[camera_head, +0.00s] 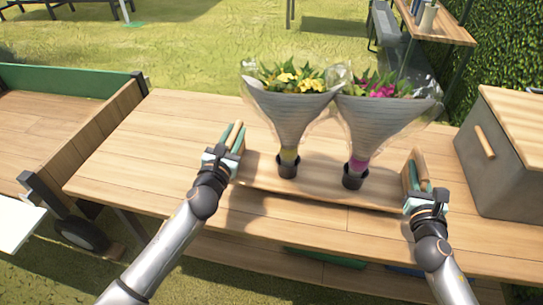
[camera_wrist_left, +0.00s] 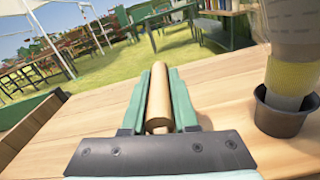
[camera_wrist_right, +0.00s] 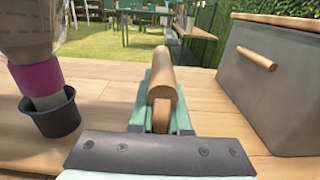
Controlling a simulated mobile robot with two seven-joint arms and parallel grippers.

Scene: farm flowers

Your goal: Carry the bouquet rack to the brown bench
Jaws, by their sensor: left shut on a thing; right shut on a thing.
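The bouquet rack (camera_head: 320,195) is a wooden board on the wooden table, with a rounded handle at each end. Two wrapped bouquets stand upright in dark cups on it: one with yellow flowers (camera_head: 290,100) and one with pink flowers (camera_head: 385,112). My left gripper (camera_head: 231,140) is shut on the left handle, a wooden bar (camera_wrist_left: 158,98) between its green fingers. My right gripper (camera_head: 416,172) is shut on the right handle, which also shows in the right wrist view (camera_wrist_right: 163,88). I cannot tell whether the rack touches the tabletop. I cannot identify the brown bench with certainty.
A grey box with a wooden lid (camera_head: 505,150) stands close to the right of my right gripper. A wooden cart (camera_head: 60,120) with a green side is at the left. The left part of the tabletop (camera_head: 150,150) is clear. Grass and a hedge lie beyond.

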